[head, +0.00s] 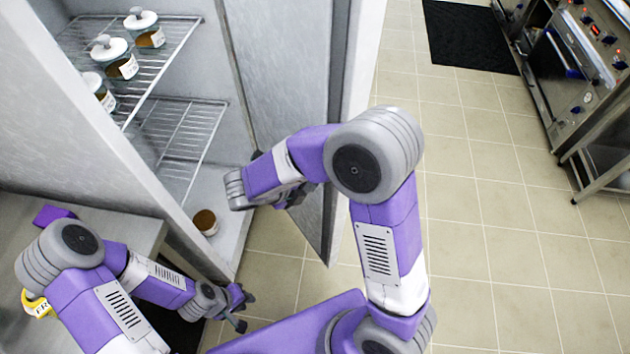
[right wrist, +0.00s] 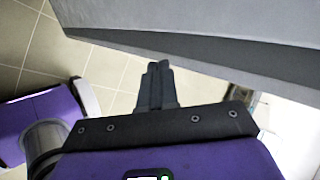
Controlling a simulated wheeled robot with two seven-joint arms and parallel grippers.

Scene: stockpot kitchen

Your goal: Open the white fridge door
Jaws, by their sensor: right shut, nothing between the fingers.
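The white fridge door (head: 358,75) stands well open, swung out to the right in the head view, with its grey inner side facing the shelves. A grey panel, probably the door (right wrist: 220,35), crosses the top of the right wrist view. My right gripper (head: 293,196) is on the inner side of the door, partly hidden by its own arm. In the right wrist view its fingers (right wrist: 159,68) are together and empty, close below the panel's edge; contact cannot be told. My left gripper (head: 243,311) is open and empty, low in front of the fridge.
The fridge interior has wire shelves (head: 178,130) with several white-lidded jars (head: 115,57) and another jar (head: 205,222) at the bottom. A metal counter (head: 125,228) is at left. Tiled floor (head: 500,230) is clear at right, before an oven (head: 565,65) and a black mat (head: 465,35).

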